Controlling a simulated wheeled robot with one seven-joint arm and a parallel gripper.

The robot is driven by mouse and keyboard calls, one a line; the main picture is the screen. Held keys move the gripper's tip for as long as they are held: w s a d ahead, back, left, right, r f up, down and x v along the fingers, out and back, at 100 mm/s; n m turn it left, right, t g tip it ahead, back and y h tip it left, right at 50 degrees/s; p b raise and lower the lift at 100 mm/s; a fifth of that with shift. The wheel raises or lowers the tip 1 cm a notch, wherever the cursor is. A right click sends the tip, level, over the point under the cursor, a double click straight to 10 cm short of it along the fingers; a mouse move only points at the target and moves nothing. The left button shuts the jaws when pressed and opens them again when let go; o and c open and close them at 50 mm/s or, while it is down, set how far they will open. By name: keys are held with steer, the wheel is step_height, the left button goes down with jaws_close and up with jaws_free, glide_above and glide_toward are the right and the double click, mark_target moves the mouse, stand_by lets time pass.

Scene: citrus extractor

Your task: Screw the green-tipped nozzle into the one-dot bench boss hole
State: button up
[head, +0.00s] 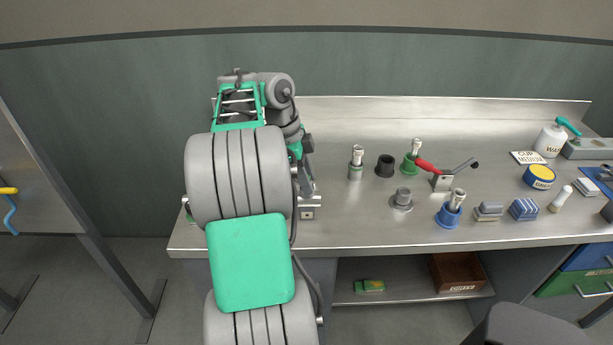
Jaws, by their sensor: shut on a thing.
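My arm covers much of the bench's left end. Its wrist bends down there, and my gripper (309,185) shows only partly beside the arm's right edge. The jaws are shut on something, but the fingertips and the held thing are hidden. Just below, a small metal block (307,214) with one dark dot shows at the bench's front left; its hole cannot be made out. I cannot tell which nozzle is the green-tipped one.
Bare bench lies right of my gripper. A raised ledge runs behind.

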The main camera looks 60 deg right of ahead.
steer(key=shift+m, duration=0.3)
steer(key=shift+r+m+p, duration=0.2)
steer(key=shift+m+p, duration=0.15)
steer(key=shift+m, duration=0.25)
steer(key=shift+f+m+y, duration=0.15)
steer(key=shift+m+y, duration=0.15)
steer(key=shift+m+p, duration=0.35)
steer(key=shift+m, duration=0.15)
steer(key=shift+m+y, duration=0.3)
steer(key=shift+m+p, duration=0.35)
steer(key=shift+m, duration=0.55)
steer(key=shift+c, duration=0.2)
steer(key=shift+o, duration=0.2)
steer(key=shift+m+y+p, duration=0.35)
steer(key=shift+m+y, duration=0.05)
steer(key=shift+m, duration=0.1)
steer(key=shift+f+m, duration=0.1)
steer(key=shift+m, duration=0.2)
steer(key=shift+s+m+p, duration=0.1)
steer(key=shift+m+p, duration=0.25)
steer(key=shift+m, duration=0.25)
steer(key=shift+m+y, duration=0.3)
steer(key=o, duration=0.7)
steer(key=shift+o, duration=0.2)
